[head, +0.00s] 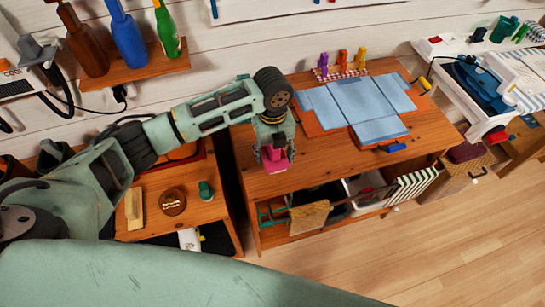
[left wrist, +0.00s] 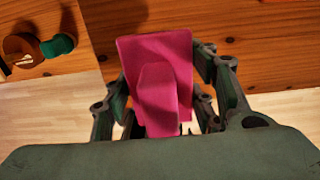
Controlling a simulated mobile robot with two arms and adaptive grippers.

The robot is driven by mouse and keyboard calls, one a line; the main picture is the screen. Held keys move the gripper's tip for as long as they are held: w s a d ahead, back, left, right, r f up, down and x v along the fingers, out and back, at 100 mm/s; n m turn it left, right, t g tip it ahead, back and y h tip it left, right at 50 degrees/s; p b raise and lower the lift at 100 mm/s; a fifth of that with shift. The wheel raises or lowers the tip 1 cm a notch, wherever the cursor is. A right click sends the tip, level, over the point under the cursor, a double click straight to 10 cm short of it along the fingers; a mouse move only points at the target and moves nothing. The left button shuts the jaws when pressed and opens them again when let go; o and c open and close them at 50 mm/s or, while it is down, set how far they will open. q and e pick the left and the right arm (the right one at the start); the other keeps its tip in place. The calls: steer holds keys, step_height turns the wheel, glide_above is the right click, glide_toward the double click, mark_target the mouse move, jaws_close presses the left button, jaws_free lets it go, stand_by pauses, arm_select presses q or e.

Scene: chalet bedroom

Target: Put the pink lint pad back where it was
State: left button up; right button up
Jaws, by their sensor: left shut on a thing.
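The pink lint pad (head: 275,159) is a flat bright-pink plate with a raised pink grip; it shows large in the left wrist view (left wrist: 158,58). My left gripper (head: 273,148) points down and is shut on the pad's grip, with a finger on each side. In the head view the pad appears over the left part of the wooden desk top (head: 335,158). In the left wrist view floor shows past it, so it is held in the air near the desk's edge. Its exact height is hard to tell. My right gripper is not in view.
Blue sheets on an orange mat (head: 355,103) cover the desk's back. A peg rack (head: 341,72) stands behind. An open shelf with a tan cloth (head: 309,217) lies below. A lower left table holds a brown bowl (head: 172,202) and green object (head: 206,190); a dark gap separates them.

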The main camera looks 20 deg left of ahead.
mark_target(273, 161)
arm_select(q)
step_height(273, 161, down, 4)
steer(key=shift+r+p, duration=0.2)
steer(key=shift+p, duration=0.2)
steer(key=shift+f, duration=0.2)
steer(key=shift+f, duration=0.15)
steer(key=o, duration=1)
step_height(273, 161, up, 12)
steer(key=shift+r+b, duration=0.15)
steer(key=shift+b, duration=0.55)
